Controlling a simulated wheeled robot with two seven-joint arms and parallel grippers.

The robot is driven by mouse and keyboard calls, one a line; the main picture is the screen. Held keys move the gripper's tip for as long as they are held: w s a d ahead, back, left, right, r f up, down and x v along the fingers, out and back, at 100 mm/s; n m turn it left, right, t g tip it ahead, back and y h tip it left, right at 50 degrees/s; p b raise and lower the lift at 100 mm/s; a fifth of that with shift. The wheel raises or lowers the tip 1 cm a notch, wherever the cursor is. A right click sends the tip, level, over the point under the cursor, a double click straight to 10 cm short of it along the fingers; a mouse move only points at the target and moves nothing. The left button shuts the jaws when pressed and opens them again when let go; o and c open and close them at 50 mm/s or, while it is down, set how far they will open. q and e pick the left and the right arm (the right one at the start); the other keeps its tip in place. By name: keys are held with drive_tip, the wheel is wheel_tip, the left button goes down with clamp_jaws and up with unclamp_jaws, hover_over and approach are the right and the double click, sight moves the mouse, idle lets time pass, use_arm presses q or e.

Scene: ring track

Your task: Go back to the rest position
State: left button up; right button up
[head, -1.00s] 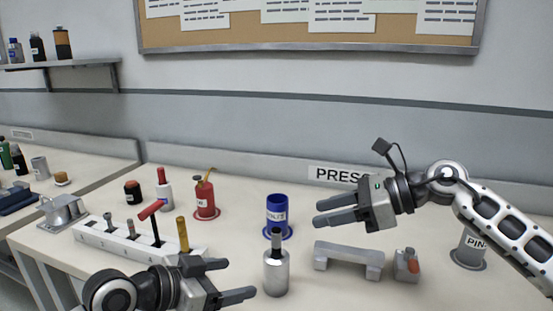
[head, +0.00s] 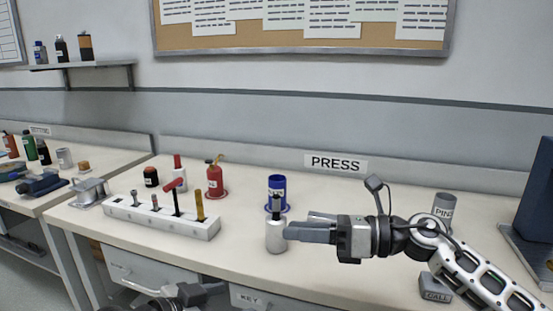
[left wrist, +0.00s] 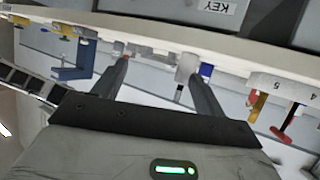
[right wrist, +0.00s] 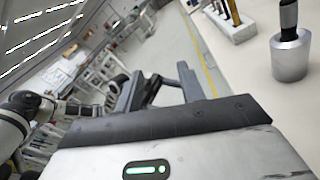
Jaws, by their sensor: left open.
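My right gripper (head: 298,229) is above the bench in the head view, its fingers pointing left beside a silver cylinder with a dark handle (head: 276,238). I cannot tell whether they touch there. In the right wrist view its fingers (right wrist: 162,76) are apart with nothing between them, and the silver cylinder (right wrist: 290,58) stands clear to the right. My left gripper (head: 214,292) is low at the bottom edge of the head view, in front of the bench and partly cut off. In the left wrist view its fingers (left wrist: 158,68) are spread and empty.
The bench (head: 340,270) carries a white tool rack (head: 160,217), a red can (head: 215,180), a blue cup (head: 277,190) and a grey PIN cup (head: 444,207). A labelled grey block (head: 436,287) is near its front edge. Drawers (head: 150,272) are below, close to my left gripper.

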use_arm(q)
drive_tip(key=s+a+f+n+y+p, duration=0.1)
drive_tip(key=s+a+f+n+y, duration=0.1)
drive_tip(key=s+f, duration=0.4)
drive_tip(key=s+a+f+n+t+y+p, duration=0.1)
drive_tip(key=s+a+f+n+y, duration=0.1)
drive_tip(key=s+f, duration=0.5)
drive_tip(key=s+n+y, duration=0.1)
drive_tip(key=s+n, duration=0.1)
drive_tip(key=s, duration=0.2)
drive_tip(key=shift+s+a+f+y, duration=0.2)
drive_tip(key=shift+s+a+y, duration=0.2)
use_arm(e)
drive_tip(key=s+d+f+n+t+h, duration=0.3)
drive_tip(key=s+f+n+h, duration=0.3)
drive_tip(key=s+f+n, duration=0.4)
drive_tip(key=s+d+f+n+t+h, duration=0.4)
drive_tip(key=s+f+n, duration=0.7)
drive_tip(key=f+n, duration=0.6)
drive_tip(key=d+h, duration=0.2)
drive_tip(key=h, duration=0.1)
drive_tip(key=shift+d, duration=0.15)
